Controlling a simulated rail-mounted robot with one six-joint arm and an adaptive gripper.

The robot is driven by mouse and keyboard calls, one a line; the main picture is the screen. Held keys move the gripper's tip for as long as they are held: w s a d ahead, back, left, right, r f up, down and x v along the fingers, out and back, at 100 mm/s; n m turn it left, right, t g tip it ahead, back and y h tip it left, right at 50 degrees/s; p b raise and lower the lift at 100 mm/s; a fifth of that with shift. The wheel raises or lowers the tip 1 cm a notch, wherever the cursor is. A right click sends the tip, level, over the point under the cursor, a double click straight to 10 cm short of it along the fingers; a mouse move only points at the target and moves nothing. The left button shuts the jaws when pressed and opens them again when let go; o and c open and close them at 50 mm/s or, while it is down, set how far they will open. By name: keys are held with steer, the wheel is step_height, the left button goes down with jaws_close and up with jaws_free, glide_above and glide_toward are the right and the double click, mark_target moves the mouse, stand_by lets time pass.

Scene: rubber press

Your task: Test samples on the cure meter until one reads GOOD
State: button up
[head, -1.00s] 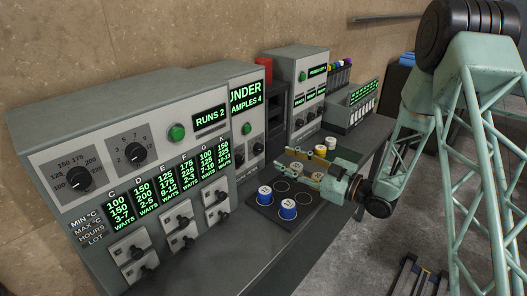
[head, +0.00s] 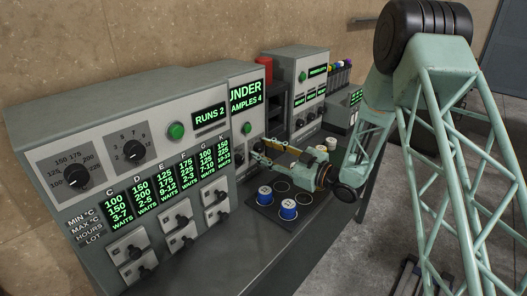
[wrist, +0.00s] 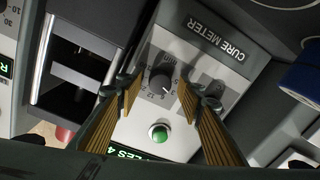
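The cure meter (head: 243,92) is a grey box whose green display reads UNDER, with a partly cut-off line ending in "AMPLES 4". In the wrist view its label panel (wrist: 215,40) appears upside down, with a black knob (wrist: 161,79) and a green button (wrist: 158,134). My gripper (head: 262,150) is in front of the meter's lower face. In the wrist view my gripper (wrist: 160,95) is open and empty, its fingers spread to either side of the knob. Two blue-topped samples, one left (head: 265,194) and one right (head: 288,209), stand on a dark tray (head: 268,212).
A large panel (head: 130,150) at left reads RUNS 2 and lists several lots, each marked WAITS. Another grey machine (head: 308,78) stands beyond the meter. Pale and yellow-topped pots (head: 330,143) stand past my gripper. The front bench (head: 215,255) is clear.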

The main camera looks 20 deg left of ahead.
stand_by(0.3)
steer(key=c, duration=0.9)
steer(key=shift+m, duration=0.6)
steer(key=m+p, duration=0.1)
steer(key=m, duration=0.3)
steer(key=m+p, duration=0.2)
steer(key=m, duration=0.3)
steer(key=m+p, duration=0.2)
steer(key=m, duration=0.4)
steer(key=shift+t+p, duration=0.35)
steer(key=shift+t, duration=0.05)
steer(key=m+p, duration=0.2)
steer(key=m, duration=0.4)
steer(key=shift+a+f+t, duration=0.1)
steer(key=shift+t, duration=0.2)
